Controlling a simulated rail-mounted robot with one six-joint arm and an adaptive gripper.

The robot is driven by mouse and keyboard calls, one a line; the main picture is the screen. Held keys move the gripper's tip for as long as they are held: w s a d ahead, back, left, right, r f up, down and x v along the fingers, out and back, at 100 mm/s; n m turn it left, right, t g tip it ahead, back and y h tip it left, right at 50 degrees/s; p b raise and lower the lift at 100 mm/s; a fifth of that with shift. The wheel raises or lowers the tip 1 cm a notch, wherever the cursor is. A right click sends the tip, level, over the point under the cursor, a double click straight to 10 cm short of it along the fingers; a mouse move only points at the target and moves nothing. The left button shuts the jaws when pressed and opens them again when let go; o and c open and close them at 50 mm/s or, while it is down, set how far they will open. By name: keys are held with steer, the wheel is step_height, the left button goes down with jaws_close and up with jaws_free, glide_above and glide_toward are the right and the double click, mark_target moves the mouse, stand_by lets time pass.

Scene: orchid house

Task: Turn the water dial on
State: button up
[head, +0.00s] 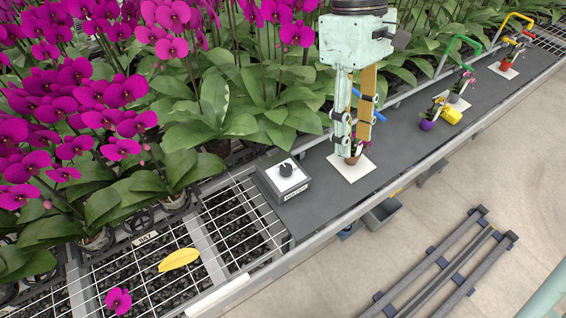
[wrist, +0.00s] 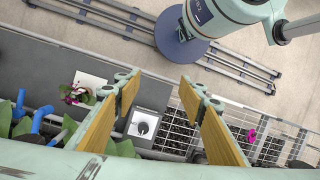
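The water dial is a black knob (head: 286,170) on a white plate atop a grey box (head: 290,190) with a label on its front side. The box stands at the left end of the dark bench top. In the wrist view the knob (wrist: 142,127) shows between my fingers, nearer the left one. My gripper (head: 354,148) points down, to the right of the dial in the head view. It also shows in the wrist view (wrist: 160,85), with its two wood-coloured finger pads wide apart and nothing between them. It is apart from the dial. Which way the knob points is unclear.
A small potted orchid (head: 354,158) on a white card (head: 351,167) is partly behind my fingertips. A yellow cup (head: 452,115) and a purple pot (head: 428,124) stand farther right. Dense orchids line the back. A wire grid (head: 240,225) with a yellow leaf (head: 179,260) lies left.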

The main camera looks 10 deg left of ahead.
steer(key=w+a+f+n+t+h+p, duration=0.1)
steer(key=w+a+f+n+p, duration=0.15)
steer(key=a, duration=0.25)
steer(key=w+a+f+n+h+p, duration=0.1)
steer(key=w+a+f, duration=0.3)
steer(key=a, duration=0.1)
steer(key=n+t+p, duration=0.2)
steer(key=n, duration=0.1)
glide_toward(286, 168)
steer(key=a+v, duration=0.1)
steer(key=v, duration=0.4)
steer(key=shift+w+f+h, duration=0.1)
steer(key=shift+f+h, duration=0.05)
steer(key=shift+h, duration=0.25)
steer(key=shift+f, duration=0.1)
steer(key=shift+b+x, duration=0.3)
steer(key=shift+x, duration=6.5)
steer(key=shift+c, duration=0.2)
steer(key=c, duration=0.8)
